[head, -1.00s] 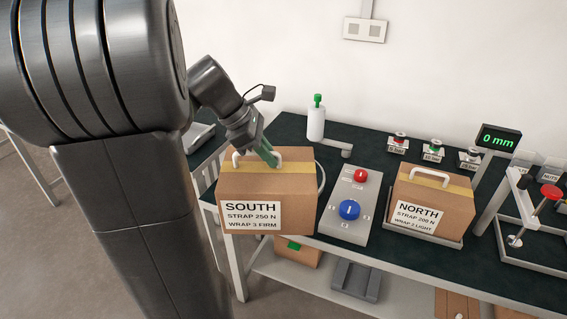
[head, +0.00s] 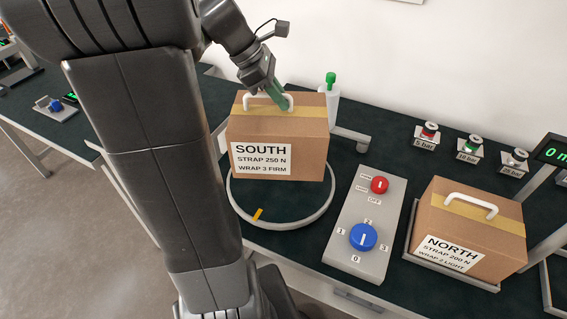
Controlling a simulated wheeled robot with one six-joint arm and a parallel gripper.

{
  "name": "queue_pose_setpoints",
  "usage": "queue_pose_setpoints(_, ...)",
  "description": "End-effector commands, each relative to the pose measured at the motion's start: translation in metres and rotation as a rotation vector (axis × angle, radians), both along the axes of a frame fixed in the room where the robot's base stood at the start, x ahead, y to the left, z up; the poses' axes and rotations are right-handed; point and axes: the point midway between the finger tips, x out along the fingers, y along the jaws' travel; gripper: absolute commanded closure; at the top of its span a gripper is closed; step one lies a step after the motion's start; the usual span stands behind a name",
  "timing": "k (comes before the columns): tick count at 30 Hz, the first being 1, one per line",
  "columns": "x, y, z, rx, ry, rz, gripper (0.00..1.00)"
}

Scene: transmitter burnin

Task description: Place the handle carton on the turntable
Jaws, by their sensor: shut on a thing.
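A brown carton marked SOUTH (head: 305,140), with yellow tape and a white top handle (head: 249,103), is in the middle of the head view. My gripper (head: 279,96) comes from above and is shut on that handle; its green fingers partly cover it. The turntable (head: 303,222) shows as a pale ring with a yellow mark at its front. The carton appears upright over the ring's rear part and hides its back. I cannot tell whether the carton's bottom touches it. A second handled carton marked NORTH (head: 483,230) sits in a shallow tray at the right.
A grey control panel (head: 340,246) with a red knob and a blue knob stands right of the turntable. A white dispenser (head: 331,104) with a green top stands behind the carton. A display (head: 552,152) is at the right edge.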

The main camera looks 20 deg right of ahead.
Motion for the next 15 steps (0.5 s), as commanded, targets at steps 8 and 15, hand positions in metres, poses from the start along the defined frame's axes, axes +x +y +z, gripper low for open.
queue_pose_setpoints(8, 0.0, 0.0, -0.021, -0.001, 0.005, 0.0, 1.0)
queue_pose_setpoints(15, 0.0, 0.0, -0.054, -0.002, 0.003, 0.0, 1.0)
